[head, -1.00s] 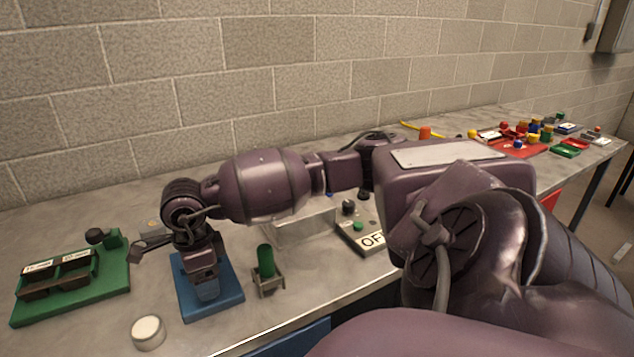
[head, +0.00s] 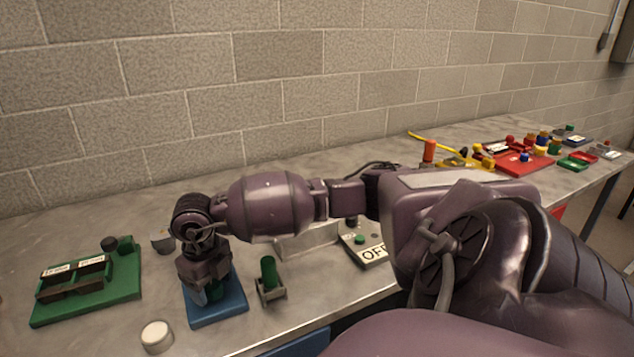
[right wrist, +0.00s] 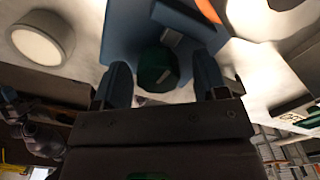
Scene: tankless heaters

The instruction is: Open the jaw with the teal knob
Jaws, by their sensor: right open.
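A dark teal-green knob (right wrist: 157,69) stands on a blue base plate (head: 232,309) near the table's front. My right gripper (head: 208,292) is over that plate, pointing down. In the right wrist view my two fingers (right wrist: 160,82) are apart, with the knob between them; I cannot tell whether either touches it. Any jaw on the blue plate is hidden or too small to make out. My left gripper is not in view.
A green fixture (head: 95,290) stands at left. A white round cap (head: 157,337) lies near the front edge. A green cylinder on a small metal bracket (head: 270,282) is just right of the blue plate. A box labelled OFF (head: 368,252) stands farther right. Red trays (head: 520,165) are far right.

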